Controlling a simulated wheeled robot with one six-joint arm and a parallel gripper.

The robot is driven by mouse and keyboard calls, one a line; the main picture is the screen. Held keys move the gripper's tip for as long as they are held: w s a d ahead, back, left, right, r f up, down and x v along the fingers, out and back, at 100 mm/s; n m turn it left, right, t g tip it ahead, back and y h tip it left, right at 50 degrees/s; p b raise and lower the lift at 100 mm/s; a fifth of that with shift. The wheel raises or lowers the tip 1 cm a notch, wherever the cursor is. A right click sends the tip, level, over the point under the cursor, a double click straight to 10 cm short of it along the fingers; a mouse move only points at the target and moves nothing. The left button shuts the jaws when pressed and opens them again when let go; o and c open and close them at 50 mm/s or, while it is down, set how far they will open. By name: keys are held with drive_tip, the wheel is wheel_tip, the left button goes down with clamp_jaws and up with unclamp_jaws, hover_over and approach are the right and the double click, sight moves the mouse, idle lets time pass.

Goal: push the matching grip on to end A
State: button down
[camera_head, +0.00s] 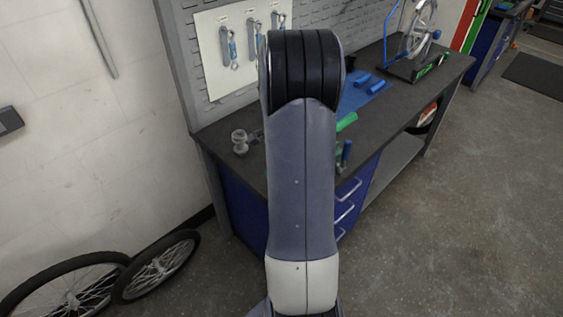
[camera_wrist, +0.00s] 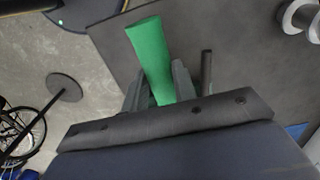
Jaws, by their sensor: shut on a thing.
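A green grip (camera_wrist: 150,52) is held between the two grey fingers of my gripper (camera_wrist: 160,88) in the wrist view. My gripper is shut on the grip's near part, and the far end sticks out beyond the fingers. In the head view, a green grip (camera_head: 346,122) shows to the right of my arm, over the bench's front part. My arm hides the gripper there. A short dark bar (camera_wrist: 206,70) stands right of the fingers, apart from the grip. I see no label marking end A, so I cannot tell which part it is.
The dark workbench (camera_head: 440,78) carries a blue mat (camera_head: 352,98) with two blue grips (camera_head: 376,87), and a wheel stand (camera_head: 412,68). A silver spool-shaped piece (camera_head: 240,142) sits at the bench's left. Wrenches (camera_head: 229,45) hang behind.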

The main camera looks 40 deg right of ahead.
drive_tip(key=shift+d, duration=0.2)
drive_tip(key=c, duration=1.1)
unclamp_jaws()
drive_tip(key=shift+o, duration=0.2)
wheel_tip(320, 180, up, 11)
drive_tip(key=b, duration=0.1)
drive_tip(key=shift+f, duration=0.15)
wheel_tip(320, 180, down, 11)
drive_tip(key=shift+a+r+p, duration=0.1)
drive_tip(key=shift+p, duration=0.45)
drive_tip(key=shift+a, duration=0.15)
